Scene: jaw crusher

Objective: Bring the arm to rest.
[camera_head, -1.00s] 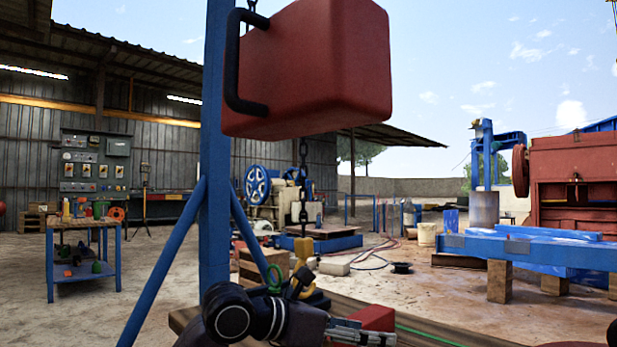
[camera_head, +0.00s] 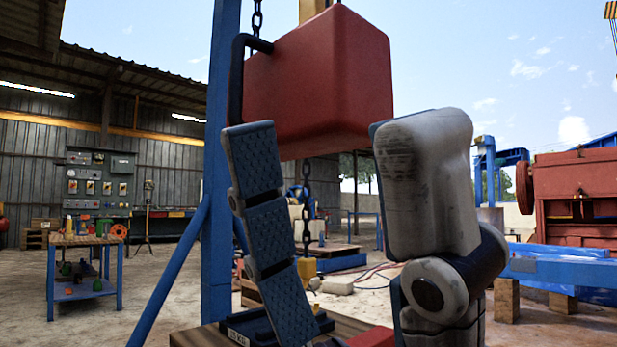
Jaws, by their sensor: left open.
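My left gripper (camera_head: 335,135) is raised close in front of my head camera, its fingers pointing up. It is open, with a wide empty gap between a finger with blue textured pads on the left and a thick worn grey finger on the right. A dark round joint shows below the grey finger. The red hoist body (camera_head: 325,80) with a black handle shows behind and between the fingertips; I cannot tell how far apart they are in depth. My right gripper is out of view.
A blue post (camera_head: 221,180) with a slanted brace stands just left of the gripper. A chain (camera_head: 306,200) hangs below the red body. A wooden bench top (camera_head: 210,335) lies low in front. A blue-legged table (camera_head: 118,278) stands left, and a red machine (camera_head: 580,190) right.

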